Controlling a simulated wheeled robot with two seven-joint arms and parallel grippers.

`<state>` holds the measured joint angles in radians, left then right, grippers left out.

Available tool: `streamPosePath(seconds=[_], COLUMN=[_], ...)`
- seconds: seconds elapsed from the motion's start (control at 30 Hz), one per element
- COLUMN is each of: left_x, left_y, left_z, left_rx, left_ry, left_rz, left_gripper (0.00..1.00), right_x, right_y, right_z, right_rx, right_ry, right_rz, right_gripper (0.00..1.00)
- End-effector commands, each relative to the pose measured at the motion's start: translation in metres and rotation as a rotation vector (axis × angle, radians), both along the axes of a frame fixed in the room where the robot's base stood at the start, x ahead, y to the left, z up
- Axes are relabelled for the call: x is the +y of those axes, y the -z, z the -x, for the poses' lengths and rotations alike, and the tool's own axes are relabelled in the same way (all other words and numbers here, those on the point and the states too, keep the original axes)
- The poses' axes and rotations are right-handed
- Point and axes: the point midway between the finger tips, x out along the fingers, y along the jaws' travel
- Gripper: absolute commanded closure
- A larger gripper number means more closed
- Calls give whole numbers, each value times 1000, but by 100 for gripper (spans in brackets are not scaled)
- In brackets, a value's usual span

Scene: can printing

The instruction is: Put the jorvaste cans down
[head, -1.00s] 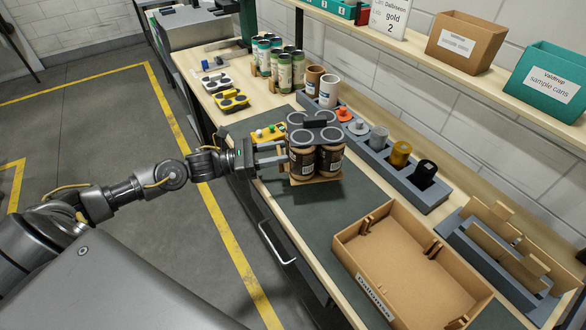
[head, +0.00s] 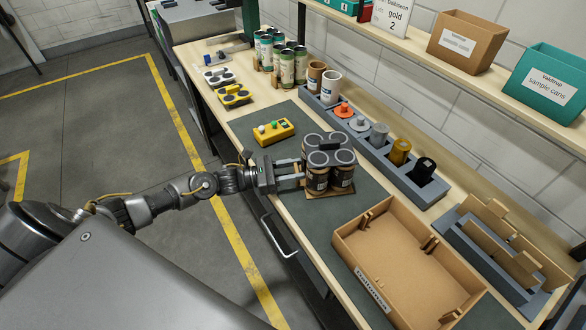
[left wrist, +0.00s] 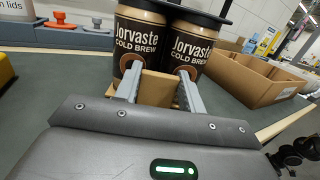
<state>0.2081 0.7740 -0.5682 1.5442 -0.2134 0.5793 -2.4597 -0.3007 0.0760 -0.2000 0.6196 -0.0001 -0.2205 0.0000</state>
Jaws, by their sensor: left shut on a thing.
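The jorvaste cans (head: 318,180) are dark and cream with grey-and-black tops, grouped on a brown cardboard carrier (head: 320,193). In the head view they are at the centre, over the dark mat. In the left wrist view, two can labels (left wrist: 138,38) read "Jorvaste COLD BREW", and brown card of the carrier (left wrist: 157,92) shows between my fingers. My left gripper (head: 300,174) reaches in from the left and is shut on the carrier below the labels. The cans are upright. I cannot tell whether the carrier touches the mat. My right gripper is not in view.
An open cardboard tray (head: 345,240) lies front right of the cans. A grey holder (head: 372,157) with several coloured pieces runs behind them. A yellow button box (head: 273,131) is at their back left. The dark mat (head: 345,213) is bare between cans and tray.

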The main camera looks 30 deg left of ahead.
Motion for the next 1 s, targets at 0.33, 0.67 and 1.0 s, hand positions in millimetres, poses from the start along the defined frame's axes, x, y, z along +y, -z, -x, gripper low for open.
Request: streamPosePath(seconds=[0.33,0.67,1.0], left_x=[0,0,37], left_y=[2,1,9], left_z=[0,0,28], left_rx=[1,0,3], left_ry=[-1,-1,-2], left_rz=[-1,0,-4], left_gripper=[46,39,39], right_x=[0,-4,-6], right_y=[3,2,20], right_z=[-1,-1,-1], right_rx=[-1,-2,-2], right_ry=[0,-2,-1], right_rz=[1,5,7], right_gripper=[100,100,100])
